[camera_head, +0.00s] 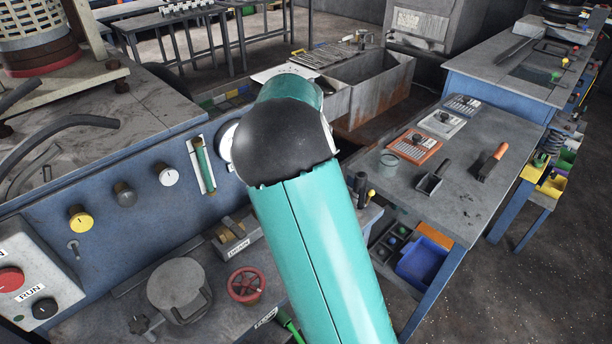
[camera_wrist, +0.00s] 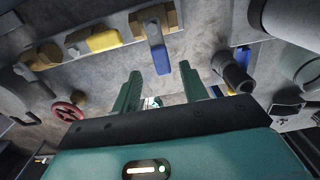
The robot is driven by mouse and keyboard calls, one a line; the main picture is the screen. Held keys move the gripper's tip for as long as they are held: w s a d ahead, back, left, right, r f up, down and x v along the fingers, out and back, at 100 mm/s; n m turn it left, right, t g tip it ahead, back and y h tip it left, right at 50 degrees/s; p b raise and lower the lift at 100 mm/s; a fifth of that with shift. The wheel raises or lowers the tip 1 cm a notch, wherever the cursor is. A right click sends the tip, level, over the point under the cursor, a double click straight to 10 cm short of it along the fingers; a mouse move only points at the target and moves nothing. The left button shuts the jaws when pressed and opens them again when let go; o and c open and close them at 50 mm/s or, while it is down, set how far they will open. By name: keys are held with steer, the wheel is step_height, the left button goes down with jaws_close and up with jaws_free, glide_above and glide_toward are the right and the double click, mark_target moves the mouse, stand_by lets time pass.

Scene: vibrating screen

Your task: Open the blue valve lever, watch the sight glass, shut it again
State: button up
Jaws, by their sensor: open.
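The blue valve lever (camera_wrist: 161,59) hangs from a brass valve body (camera_wrist: 152,21) at the top of the wrist view. It points down in that picture, towards my gripper. My gripper (camera_wrist: 163,82) is open and empty, with its two green fingers apart. The lever shows ahead of the fingertips, roughly in line with the gap between them, and looks untouched. A tall glass tube with green inside, which looks like the sight glass (camera_head: 203,165), is on the blue panel in the head view. My teal arm hides the blue lever and my gripper there.
A yellow lever (camera_wrist: 103,41) sits left of the blue one. A dark pipe stub (camera_wrist: 232,72) is to its right. A red handwheel (camera_head: 245,285) and a grey lidded pot (camera_head: 180,290) stand on the lower bench. A side table (camera_head: 455,200) holds small tools.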

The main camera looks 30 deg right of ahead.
step_height(320, 180, up, 10)
steer(key=shift+f, duration=0.15)
stand_by(0.5)
steer(key=s+a+r+n+t, duration=0.1)
steer(key=s+a+n+t, duration=0.1)
steer(key=s+a+n, duration=0.3)
steer(key=s+a+r+n+t, duration=0.1)
steer(key=s+a+n, duration=0.5)
steer(key=s+n, duration=0.8)
steer(key=s+a+r+n+t, duration=0.1)
steer(key=s+a+n+t, duration=0.1)
steer(key=s+a+n, duration=0.3)
steer(key=s+n, duration=0.4)
steer(key=n, duration=0.4)
steer(key=shift+s+a+n+t, duration=0.2)
steer(key=shift+s+n+t, duration=0.1)
steer(key=shift+s, duration=0.1)
steer(key=shift+r, duration=0.1)
